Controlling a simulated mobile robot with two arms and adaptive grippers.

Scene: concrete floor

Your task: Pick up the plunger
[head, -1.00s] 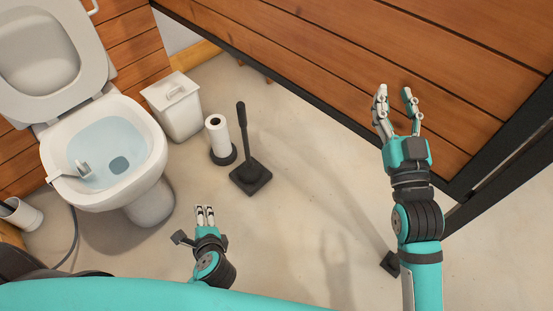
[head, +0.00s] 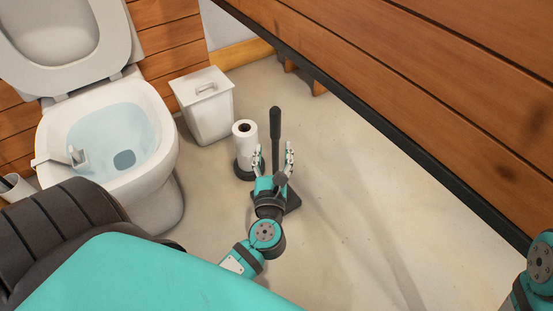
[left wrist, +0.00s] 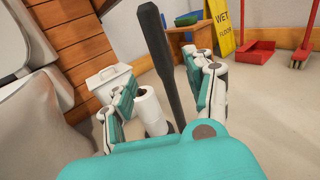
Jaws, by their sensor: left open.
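The plunger has a dark upright handle (head: 275,122) and a square dark base (head: 291,201), partly hidden behind my left gripper. My left gripper (head: 273,156) is open, with its fingers on either side of the handle. In the left wrist view the dark handle (left wrist: 160,58) rises between the open fingers of that gripper (left wrist: 163,95). I cannot tell whether the palm touches it. Part of my right arm shows at the lower right of the head view, but its gripper is not in view.
A toilet paper roll on a dark stand (head: 244,140) is close to the left of my left gripper. A white bin (head: 206,110) and the toilet (head: 150,165) are farther left. A wooden partition (head: 400,80) borders the right. Floor right of the plunger is clear.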

